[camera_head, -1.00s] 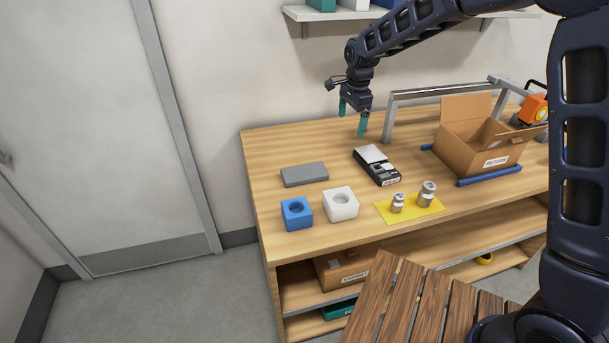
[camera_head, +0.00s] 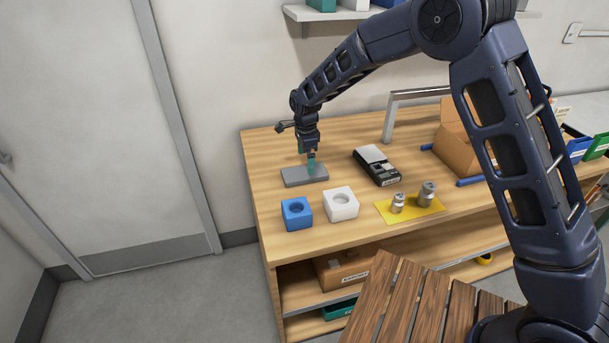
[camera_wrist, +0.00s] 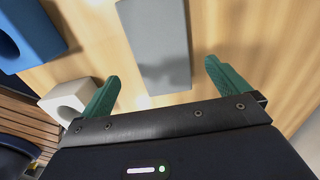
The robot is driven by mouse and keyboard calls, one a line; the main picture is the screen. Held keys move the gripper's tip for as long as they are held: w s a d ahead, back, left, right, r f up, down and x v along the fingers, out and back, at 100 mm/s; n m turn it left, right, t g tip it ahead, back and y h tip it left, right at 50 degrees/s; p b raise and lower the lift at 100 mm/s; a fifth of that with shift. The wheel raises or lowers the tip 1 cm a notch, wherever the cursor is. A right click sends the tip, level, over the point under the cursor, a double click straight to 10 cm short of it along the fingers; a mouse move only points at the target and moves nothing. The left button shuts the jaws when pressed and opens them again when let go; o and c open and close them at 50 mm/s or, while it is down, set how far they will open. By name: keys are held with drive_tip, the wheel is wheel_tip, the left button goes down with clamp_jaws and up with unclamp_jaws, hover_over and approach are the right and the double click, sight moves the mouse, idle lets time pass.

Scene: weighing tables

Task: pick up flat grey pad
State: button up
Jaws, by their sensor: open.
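The flat grey pad (camera_head: 296,177) lies on the left part of the wooden table, behind the blue and white blocks. My gripper (camera_head: 308,161) is low over the pad's right part in the head view, fingers pointing down. In the wrist view the pad (camera_wrist: 157,45) lies ahead, between the lines of the two green fingers (camera_wrist: 160,84), with its near end close to the fingertips. I cannot tell the exact height of the fingertips above the pad.
A blue block (camera_head: 296,213) and a white block (camera_head: 340,204) with round holes stand in front. A black scale (camera_head: 377,165) is to the right. Metal weights (camera_head: 427,193) stand on a yellow mat (camera_head: 411,212). A cardboard box (camera_head: 456,150) is partly behind my arm.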

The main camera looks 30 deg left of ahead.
sight(304, 171)
drive_tip(key=shift+a+f, duration=0.15)
drive_tip(key=shift+f, duration=1.25)
drive_tip(key=shift+a+f, duration=0.1)
drive_tip(key=shift+f, duration=1.25)
drive_tip(key=c, duration=1)
